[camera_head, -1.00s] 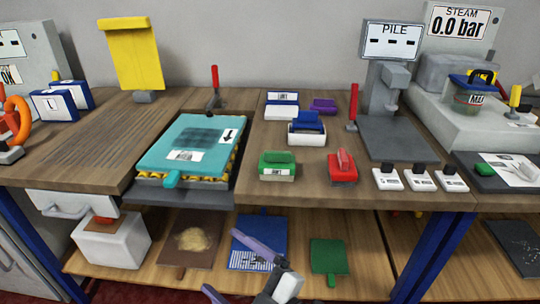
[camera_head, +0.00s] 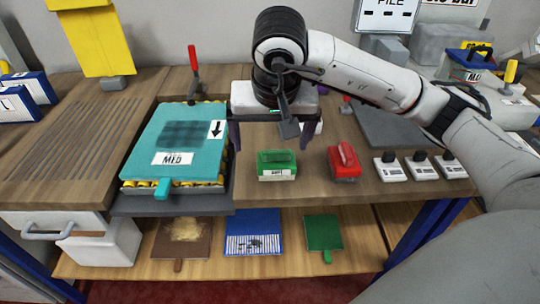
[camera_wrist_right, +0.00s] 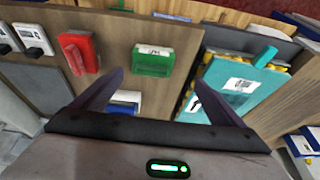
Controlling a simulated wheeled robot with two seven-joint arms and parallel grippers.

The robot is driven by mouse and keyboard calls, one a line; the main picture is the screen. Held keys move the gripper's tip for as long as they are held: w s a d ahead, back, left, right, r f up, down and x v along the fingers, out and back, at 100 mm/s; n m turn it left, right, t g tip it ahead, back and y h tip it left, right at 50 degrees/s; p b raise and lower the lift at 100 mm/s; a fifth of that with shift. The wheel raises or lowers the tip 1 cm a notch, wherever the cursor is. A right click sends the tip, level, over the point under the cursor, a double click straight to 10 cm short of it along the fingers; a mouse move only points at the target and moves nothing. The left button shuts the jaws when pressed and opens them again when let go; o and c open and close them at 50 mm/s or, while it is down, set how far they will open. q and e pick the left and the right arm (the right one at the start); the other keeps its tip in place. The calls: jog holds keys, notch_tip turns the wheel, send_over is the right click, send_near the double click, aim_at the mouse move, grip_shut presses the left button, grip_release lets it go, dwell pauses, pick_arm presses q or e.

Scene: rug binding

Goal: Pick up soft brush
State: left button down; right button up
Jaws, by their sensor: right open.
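The green brush (camera_head: 277,165), with a white label that seems to read SOFT, lies on the table between the teal-covered press and a red brush (camera_head: 344,162). The green brush also shows in the right wrist view (camera_wrist_right: 153,60), just beyond the fingertips. My right gripper (camera_head: 274,138) is open and empty above the table, just behind the green brush in the head view. Its two dark purple fingers are spread wide and apart from the brush. A blue brush (camera_wrist_right: 125,102) shows partly between the fingers in the right wrist view. My left gripper is not in view.
The teal press (camera_head: 178,140) stands left of the green brush. Small white labelled blocks (camera_head: 421,167) stand to the right, before a grey plate (camera_head: 390,130). A lower shelf (camera_head: 290,262) holds brown, blue and green pads. Bare wood lies around the green brush.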

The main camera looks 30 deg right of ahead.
aim_at(277, 153)
jog(key=f, duration=0.1)
jog(key=w+d+f, duration=0.1)
jog(key=d+f, duration=0.1)
jog(key=shift+w+f, duration=0.25)
jog(key=shift+f, duration=0.05)
jog(key=x, duration=0.3)
jog(key=p+x, duration=0.1)
jog(key=shift+s+d+f, duration=0.1)
jog(key=shift+d+f, duration=0.25)
jog(key=shift+f, duration=0.05)
jog(key=shift+w+f, duration=0.2)
jog(key=shift+f, duration=0.2)
jog(key=c, duration=1.2)
notch_tip(277, 153, up, 10)
jog(key=shift+r, duration=0.1)
jog(key=shift+c, duration=0.2)
